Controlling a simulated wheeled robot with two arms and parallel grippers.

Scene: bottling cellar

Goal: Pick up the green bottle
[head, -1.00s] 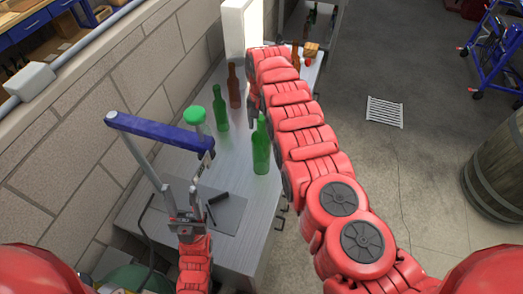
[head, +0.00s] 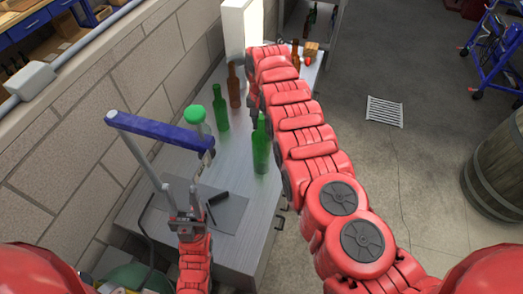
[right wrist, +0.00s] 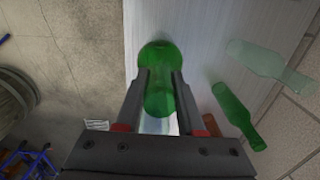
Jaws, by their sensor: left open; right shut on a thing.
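A green bottle (head: 261,152) stands on the grey metal bench, partly hidden by my right arm in the head view. In the right wrist view the green bottle (right wrist: 159,92) sits between the two dark fingers of my right gripper (right wrist: 160,82), which is shut on it. In the head view my right arm hides most of that gripper. My left gripper (head: 183,200) is open and empty at the lower left, over the near end of the bench. Another green bottle (head: 221,110) stands further left and back; it also shows in the right wrist view (right wrist: 236,112).
A blue lever (head: 160,131) on grey posts stands left, beside a green round top (head: 195,114). A dark mat (head: 230,214) with a black tool lies nearby. Brown bottles (head: 234,88) stand further back near a white panel (head: 236,30). The wall borders the bench left; a barrel (head: 500,175) stands right.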

